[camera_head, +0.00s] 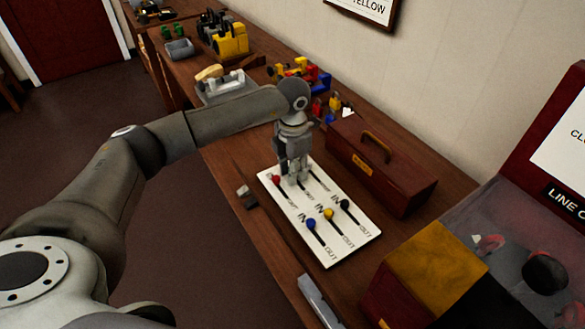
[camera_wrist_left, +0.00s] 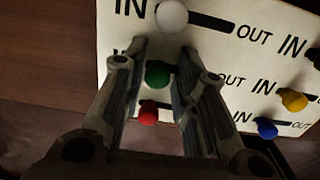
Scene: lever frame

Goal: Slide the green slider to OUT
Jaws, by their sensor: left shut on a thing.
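The white slider board (camera_head: 326,259) lies on the wooden table, with several coloured knobs in black slots marked IN and OUT. My left gripper (camera_head: 294,180) reaches down onto its far-left part and hides the green knob in the head view. In the left wrist view the green knob (camera_wrist_left: 157,76) sits between the two fingers, at the IN side of its slot, and the gripper is shut on it. The slot runs right toward OUT, partly behind a finger. The right gripper is not in view.
Neighbouring knobs are white (camera_wrist_left: 172,15) and red (camera_wrist_left: 148,112), close to the fingers. Blue (camera_head: 311,224), yellow (camera_head: 328,212) and black (camera_head: 345,204) knobs are on the board's other half. A red toolbox (camera_head: 385,178) stands just behind the board.

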